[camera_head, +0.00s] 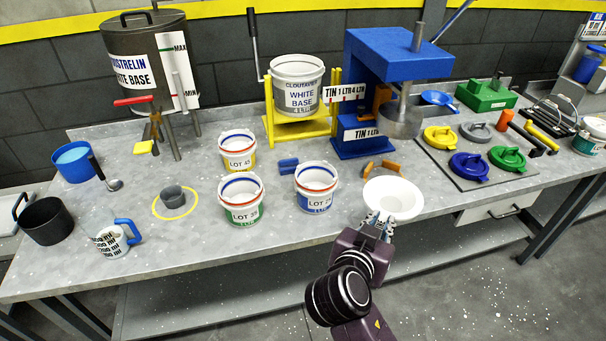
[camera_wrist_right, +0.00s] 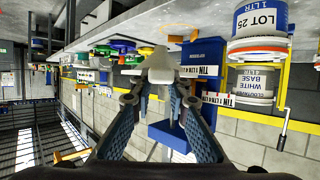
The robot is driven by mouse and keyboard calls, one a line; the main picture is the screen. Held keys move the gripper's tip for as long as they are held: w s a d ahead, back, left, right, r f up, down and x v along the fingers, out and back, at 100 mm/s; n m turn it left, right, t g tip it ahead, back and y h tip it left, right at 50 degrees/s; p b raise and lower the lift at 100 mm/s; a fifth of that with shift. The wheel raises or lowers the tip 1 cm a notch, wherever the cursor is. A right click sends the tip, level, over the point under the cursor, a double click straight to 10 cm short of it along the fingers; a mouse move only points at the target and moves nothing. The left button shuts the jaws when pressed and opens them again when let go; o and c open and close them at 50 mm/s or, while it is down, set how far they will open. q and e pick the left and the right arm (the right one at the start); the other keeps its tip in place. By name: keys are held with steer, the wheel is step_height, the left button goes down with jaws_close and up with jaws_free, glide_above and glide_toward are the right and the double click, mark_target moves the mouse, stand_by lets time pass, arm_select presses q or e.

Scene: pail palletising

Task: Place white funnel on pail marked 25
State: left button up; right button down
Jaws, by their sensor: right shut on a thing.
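My right gripper (camera_head: 377,221) is shut on the white funnel (camera_head: 393,198), which it holds wide mouth up near the bench's front edge. In the right wrist view the funnel (camera_wrist_right: 160,68) sits between the fingertips (camera_wrist_right: 160,97). The blue-labelled pail (camera_head: 315,189) stands upright on the bench, left of the funnel and apart from it. In the right wrist view this pail (camera_wrist_right: 262,20) appears upside down and reads LOT 25. Its top looks open with a red inner ring, and nothing sits on it. My left gripper is not in view.
Two similar pails, the green-labelled one (camera_head: 242,201) and the yellow-labelled one (camera_head: 238,151), stand left of the blue-labelled pail. Orange-brown pieces (camera_head: 381,168) lie behind the funnel. A blue press (camera_head: 385,75) and a yellow stand (camera_head: 299,132) are behind. Coloured lids lie right.

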steer(key=w+a+r+n+y+p, duration=0.1)
steer(key=w+a+r+n+y, duration=0.35)
steer(key=w+r, duration=0.35)
steer(key=w+a+r+n+y+p, duration=0.1)
steer(key=w+a+r+n+y, duration=0.4)
steer(key=r, duration=0.4)
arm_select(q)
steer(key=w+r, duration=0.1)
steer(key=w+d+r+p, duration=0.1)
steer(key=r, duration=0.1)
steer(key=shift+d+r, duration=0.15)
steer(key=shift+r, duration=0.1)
arm_select(e)
step_height(320, 180, down, 20)
steer(key=a, duration=0.1)
steer(key=shift+w+a+r+m+t+y, duration=0.15)
steer(key=shift+w+a+m+t+y, duration=0.15)
steer(key=shift+m+t+y, duration=0.1)
